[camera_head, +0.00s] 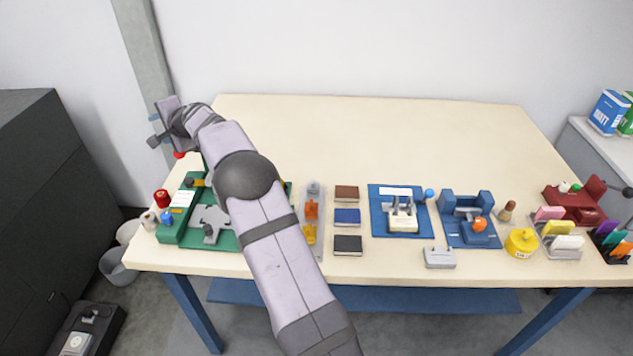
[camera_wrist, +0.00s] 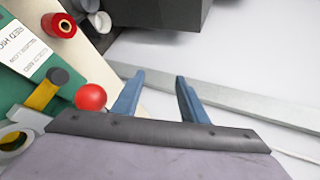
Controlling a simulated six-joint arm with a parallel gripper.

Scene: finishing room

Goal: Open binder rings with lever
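My gripper (camera_head: 153,130) is raised at the far left end of the table, well away from the blue boards. In the wrist view my gripper (camera_wrist: 159,82) shows two blue fingers spread apart with nothing between them. A blue board (camera_head: 375,213) right of the table's middle carries white sheets and small grey upright parts (camera_head: 403,207) that look like binder rings. Whether these are open or closed is too small to tell. A blue ball knob (camera_head: 429,194), perhaps the lever's, is at that board's right edge.
A green fixture (camera_head: 170,232) lies under my arm, partly hidden; a red ball knob (camera_wrist: 90,97) is close beside my gripper. A blue press with an orange knob (camera_head: 479,224) stands right of the board. Small books (camera_head: 347,216) lie left of it. The table's back is clear.

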